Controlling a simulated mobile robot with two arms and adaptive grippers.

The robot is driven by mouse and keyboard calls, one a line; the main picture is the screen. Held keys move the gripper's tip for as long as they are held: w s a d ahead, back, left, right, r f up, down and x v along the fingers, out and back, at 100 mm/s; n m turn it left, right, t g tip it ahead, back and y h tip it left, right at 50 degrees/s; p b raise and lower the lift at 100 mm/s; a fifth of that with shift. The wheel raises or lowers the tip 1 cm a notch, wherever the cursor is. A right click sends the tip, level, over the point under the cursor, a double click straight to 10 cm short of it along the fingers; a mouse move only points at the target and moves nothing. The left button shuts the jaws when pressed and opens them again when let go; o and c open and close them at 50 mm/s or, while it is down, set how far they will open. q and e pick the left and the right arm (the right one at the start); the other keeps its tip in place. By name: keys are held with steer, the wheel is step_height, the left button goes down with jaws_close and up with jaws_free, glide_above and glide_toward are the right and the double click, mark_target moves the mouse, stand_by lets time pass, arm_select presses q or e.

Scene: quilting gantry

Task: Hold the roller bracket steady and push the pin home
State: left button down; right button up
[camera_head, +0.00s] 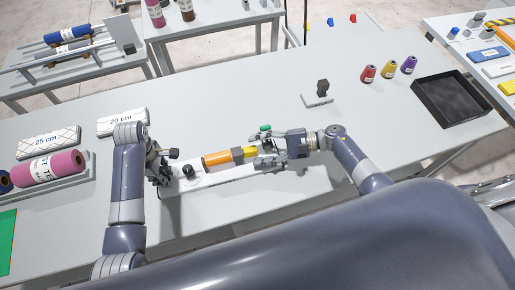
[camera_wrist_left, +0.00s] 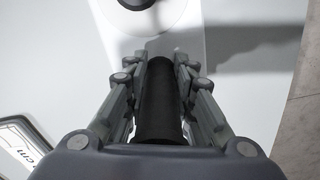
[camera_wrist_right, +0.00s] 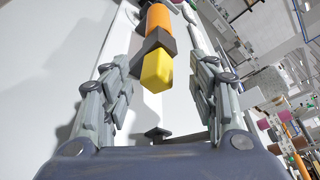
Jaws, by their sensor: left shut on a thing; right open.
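A long white base (camera_head: 222,178) lies on the table with a black knob (camera_head: 188,171) at its left end. An orange rod (camera_head: 217,159) lies above it, with a dark collar (camera_head: 238,154) and yellow end (camera_head: 251,151). I cannot tell which part is the pin. My left gripper (camera_head: 166,160) is shut on a black cylinder (camera_wrist_left: 160,100); whether this belongs to the roller bracket is unclear. My right gripper (camera_head: 258,148) is open, its fingers either side of the yellow end, which also shows in the right wrist view (camera_wrist_right: 157,70). No finger visibly touches it there.
A small green thing (camera_head: 265,128) is beside my right gripper. A black block on a grey plate (camera_head: 318,99) stands behind. Thread spools (camera_head: 388,67) and a black tray (camera_head: 452,98) are at the right. Length-marked blocks (camera_head: 48,142) and a pink roll (camera_head: 50,168) are at the left.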

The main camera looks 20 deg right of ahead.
arm_select(q)
steer(key=shift+s+a+f, duration=0.1)
steer(key=shift+s+f, duration=0.2)
arm_select(e)
steer(key=v, duration=1.1)
arm_select(q)
steer(key=c, duration=1.5)
jaws_free()
steer(key=shift+o, duration=1.1)
steer(key=shift+w, duration=0.25)
arm_select(e)
steer(key=shift+w+f, duration=0.1)
arm_select(q)
steer(key=shift+r, duration=0.1)
